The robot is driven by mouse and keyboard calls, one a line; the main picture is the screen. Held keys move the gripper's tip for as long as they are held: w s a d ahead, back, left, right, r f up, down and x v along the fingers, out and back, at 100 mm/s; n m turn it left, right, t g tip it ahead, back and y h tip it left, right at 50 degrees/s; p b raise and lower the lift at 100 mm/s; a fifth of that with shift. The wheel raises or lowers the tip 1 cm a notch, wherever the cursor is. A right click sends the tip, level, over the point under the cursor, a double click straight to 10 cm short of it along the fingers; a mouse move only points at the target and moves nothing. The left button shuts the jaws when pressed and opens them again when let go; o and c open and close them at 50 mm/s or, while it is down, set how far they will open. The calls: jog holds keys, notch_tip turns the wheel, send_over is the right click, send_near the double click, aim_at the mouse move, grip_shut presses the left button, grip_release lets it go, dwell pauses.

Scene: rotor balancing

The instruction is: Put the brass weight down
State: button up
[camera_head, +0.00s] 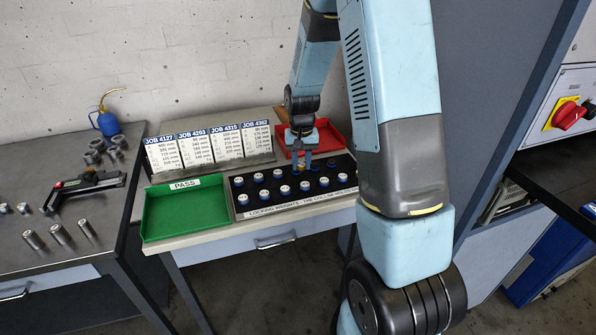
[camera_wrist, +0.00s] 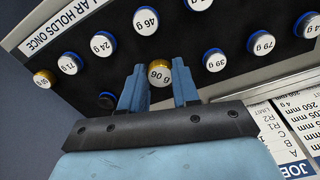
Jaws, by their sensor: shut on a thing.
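A brass weight (camera_wrist: 159,74) with a white top, which reads upside down as 90 g, sits between the two fingers of my gripper (camera_wrist: 158,88) in the wrist view. The fingers are shut on its sides. Below it is the black weight rack (camera_wrist: 120,68); I cannot tell whether the weight touches it. In the head view my gripper (camera_head: 304,158) points down at the rack's back row, and the held weight cannot be made out there.
A green PASS tray (camera_head: 185,210) is left of the rack and looks empty. A red tray (camera_head: 325,136) lies behind, beside the job cards (camera_head: 195,150). A steel bench (camera_head: 30,180) is further left.

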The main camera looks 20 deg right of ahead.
aim_at(300, 164)
jog(key=shift+w+a+f, duration=0.15)
jog(key=shift+w+f, duration=0.05)
jog(key=shift+f, duration=0.2)
jog(key=shift+w+f, duration=0.1)
jog(key=shift+f, duration=1.45)
jog(key=o, duration=1)
jog(key=shift+o, duration=0.2)
